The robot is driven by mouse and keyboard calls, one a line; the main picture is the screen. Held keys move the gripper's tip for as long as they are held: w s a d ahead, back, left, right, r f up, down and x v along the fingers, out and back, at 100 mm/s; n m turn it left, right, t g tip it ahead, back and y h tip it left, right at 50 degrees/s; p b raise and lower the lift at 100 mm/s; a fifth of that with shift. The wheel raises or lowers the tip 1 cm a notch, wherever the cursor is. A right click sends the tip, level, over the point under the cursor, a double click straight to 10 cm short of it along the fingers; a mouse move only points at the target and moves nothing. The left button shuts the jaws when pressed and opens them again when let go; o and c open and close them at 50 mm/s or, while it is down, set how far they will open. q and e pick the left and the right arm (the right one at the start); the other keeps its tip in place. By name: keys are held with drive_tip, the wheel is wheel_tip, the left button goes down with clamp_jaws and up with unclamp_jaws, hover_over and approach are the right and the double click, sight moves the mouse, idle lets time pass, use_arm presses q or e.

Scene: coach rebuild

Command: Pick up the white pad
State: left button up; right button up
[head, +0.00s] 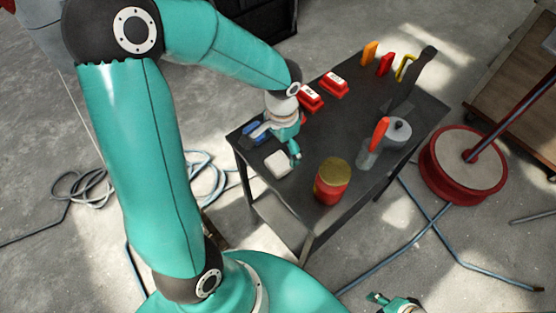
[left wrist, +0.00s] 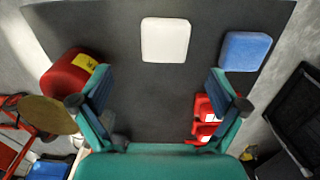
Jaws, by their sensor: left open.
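The white pad (head: 278,163) lies flat near the table's front left edge in the head view. In the left wrist view the white pad (left wrist: 165,40) is a rounded square at the top centre, beyond the fingertips. My left gripper (head: 293,152) is over the table, just right of the pad in the head view. In the left wrist view my left gripper (left wrist: 153,88) has its fingers spread wide with nothing between them. Part of my right gripper (head: 380,299) shows at the bottom edge of the head view; its jaws are unclear.
A blue pad (left wrist: 245,52) lies beside the white one. A red can with a yellow lid (head: 331,183), a metal can with orange handle (head: 383,146) and red boxes (head: 334,84) stand on the dark table (head: 350,115).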

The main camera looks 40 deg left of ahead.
sight(280, 161)
use_arm(q)
wheel_tip(280, 161, down, 3)
drive_tip(key=shift+s+r, duration=0.1)
drive_tip(key=shift+r, duration=0.05)
drive_tip(key=shift+a+f, duration=0.2)
drive_tip(key=shift+f, duration=1.15)
drive_tip(key=shift+a+f, duration=0.15)
drive_tip(key=shift+f, duration=1.15)
drive_tip(key=shift+c, duration=0.2)
drive_tip(key=c, duration=1)
